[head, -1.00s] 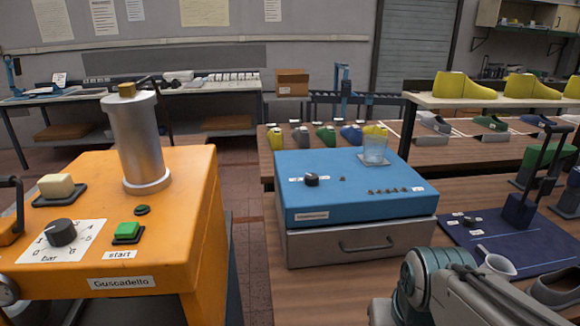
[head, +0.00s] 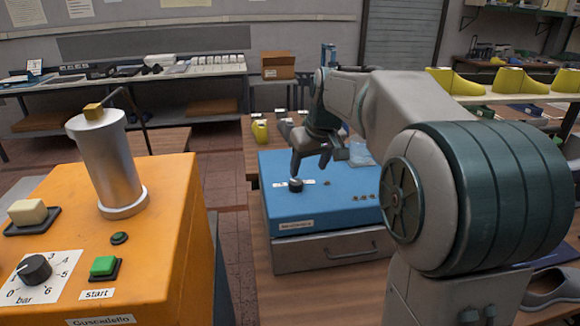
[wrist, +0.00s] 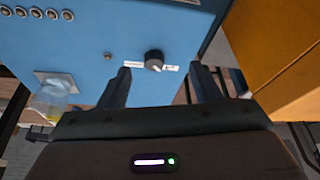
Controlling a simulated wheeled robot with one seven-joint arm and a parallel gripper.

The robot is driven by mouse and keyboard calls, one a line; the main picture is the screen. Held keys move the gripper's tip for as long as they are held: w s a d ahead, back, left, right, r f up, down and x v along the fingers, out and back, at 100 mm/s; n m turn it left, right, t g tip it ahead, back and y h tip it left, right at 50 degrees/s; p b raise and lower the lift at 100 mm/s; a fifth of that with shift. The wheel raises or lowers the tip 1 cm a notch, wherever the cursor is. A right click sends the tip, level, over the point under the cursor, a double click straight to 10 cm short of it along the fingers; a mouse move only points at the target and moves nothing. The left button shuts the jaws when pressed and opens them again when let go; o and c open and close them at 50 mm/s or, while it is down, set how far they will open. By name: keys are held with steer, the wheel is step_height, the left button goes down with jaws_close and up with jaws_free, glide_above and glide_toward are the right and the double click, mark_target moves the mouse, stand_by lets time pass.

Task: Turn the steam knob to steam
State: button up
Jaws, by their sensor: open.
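The black knob (head: 296,185) sits on the top of the blue box (head: 350,206), with a small white label on either side. The wrist view shows the knob (wrist: 154,59) with a pale mark on its lower right side; the label writing is too small to read. My gripper (head: 309,168) is open above the knob, fingers pointing down. In the wrist view my gripper (wrist: 159,72) has one finger on each side of the knob's line, with the knob seen between and beyond the tips. No contact is visible.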

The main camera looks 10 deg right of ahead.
glide_toward(297, 183)
steer(key=shift+n, duration=0.3)
steer(key=p+x, duration=0.2)
steer(key=x, duration=0.7)
steer(key=shift+p, duration=0.35)
steer(key=shift+r, duration=0.1)
steer(key=c, duration=1)
